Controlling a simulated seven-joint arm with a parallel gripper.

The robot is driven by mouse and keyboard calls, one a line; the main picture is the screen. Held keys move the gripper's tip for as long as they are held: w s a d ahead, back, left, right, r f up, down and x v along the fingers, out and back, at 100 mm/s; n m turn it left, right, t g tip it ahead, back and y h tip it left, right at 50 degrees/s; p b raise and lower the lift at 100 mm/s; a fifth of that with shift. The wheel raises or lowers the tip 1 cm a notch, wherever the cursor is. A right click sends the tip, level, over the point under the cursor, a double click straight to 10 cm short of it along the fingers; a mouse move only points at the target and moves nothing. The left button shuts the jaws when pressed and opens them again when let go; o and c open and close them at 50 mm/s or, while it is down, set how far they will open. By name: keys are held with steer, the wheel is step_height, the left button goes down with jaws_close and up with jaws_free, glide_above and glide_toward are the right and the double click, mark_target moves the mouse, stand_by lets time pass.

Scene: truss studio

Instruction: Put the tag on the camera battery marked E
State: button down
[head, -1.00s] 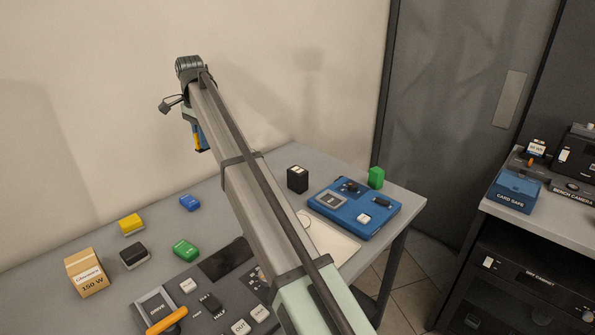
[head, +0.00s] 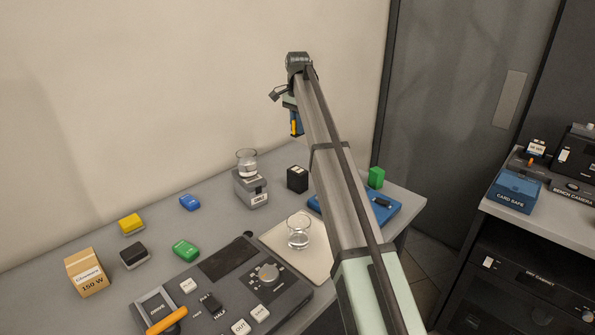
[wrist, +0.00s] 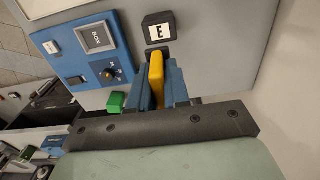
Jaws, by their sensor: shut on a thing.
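The camera battery marked E (wrist: 159,28) is a small black block with a white label on top, standing upright on the table. In the head view the black battery (head: 297,180) stands beside the blue panel, its letter too small to read. My gripper (wrist: 157,78) has blue fingers and is shut on a flat yellow piece, which looks like the tag (wrist: 156,68). In the head view my gripper (head: 296,124) hangs high above the table's back part, apart from the battery. The battery's top is clear in the wrist view.
A blue panel (wrist: 98,42) with a green block (wrist: 117,102) lies beside the battery. A glass stands on a grey box (head: 251,188) left of the battery. Another glass (head: 299,232) stands on a pale mat. Several coloured blocks and a dark console (head: 215,300) fill the left.

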mark_target(298, 170)
step_height(298, 170, down, 13)
steer(key=shift+f, duration=0.2)
stand_by(0.6)
steer(key=shift+f, duration=0.15)
steer(key=c, duration=1.1)
jaws_free()
step_height(298, 170, up, 12)
steer(key=shift+r, duration=0.2)
